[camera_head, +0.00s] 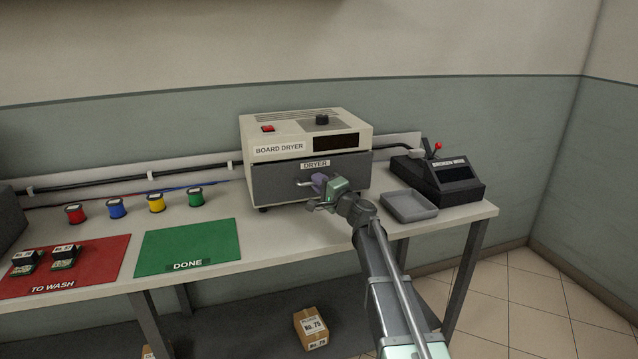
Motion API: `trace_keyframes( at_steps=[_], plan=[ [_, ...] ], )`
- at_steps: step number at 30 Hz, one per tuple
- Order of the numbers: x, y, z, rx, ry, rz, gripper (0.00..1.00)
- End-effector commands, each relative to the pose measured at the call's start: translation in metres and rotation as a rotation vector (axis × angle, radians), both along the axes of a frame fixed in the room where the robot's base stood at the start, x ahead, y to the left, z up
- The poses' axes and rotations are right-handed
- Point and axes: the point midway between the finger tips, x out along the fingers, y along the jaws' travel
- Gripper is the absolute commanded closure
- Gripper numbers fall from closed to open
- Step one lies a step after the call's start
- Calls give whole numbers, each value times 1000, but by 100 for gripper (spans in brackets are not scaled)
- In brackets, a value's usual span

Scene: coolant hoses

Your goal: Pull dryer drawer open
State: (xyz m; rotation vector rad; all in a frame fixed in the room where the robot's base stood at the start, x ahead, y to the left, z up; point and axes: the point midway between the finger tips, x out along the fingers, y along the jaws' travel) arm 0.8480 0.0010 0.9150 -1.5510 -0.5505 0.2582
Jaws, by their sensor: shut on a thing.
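The board dryer (258,137) is a cream box on the bench with a dark grey drawer (277,185) across its lower front. The drawer front carries a DRYER label and looks flush with the housing, though a small gap could not be told here. My gripper (312,194) is at the middle of the drawer front, shut on the drawer handle (304,183). My gripper hides most of the handle; only its left end shows.
A grey tray (409,207) and a dark device with a red-tipped lever (449,179) stand right of the dryer. A green DONE mat (188,246), a red TO WASH mat (95,270) with boards, and several colored spools (156,203) lie left. A carton (311,327) is below.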

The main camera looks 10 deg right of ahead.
Motion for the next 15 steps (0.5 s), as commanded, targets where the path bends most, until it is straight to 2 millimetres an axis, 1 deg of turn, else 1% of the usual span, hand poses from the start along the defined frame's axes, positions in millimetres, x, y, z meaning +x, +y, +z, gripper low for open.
trace_keyframes(
  at_steps=[5, 8, 11, 15],
  plan=[
    [-4, 0, 0, 0, 0, 0, 100],
    [-12, -1, 0, 0, 0, 0, 100],
    [-24, -3, 0, 0, 0, -1, 100],
    [-47, -5, 0, 0, 0, -1, 100]
  ],
)
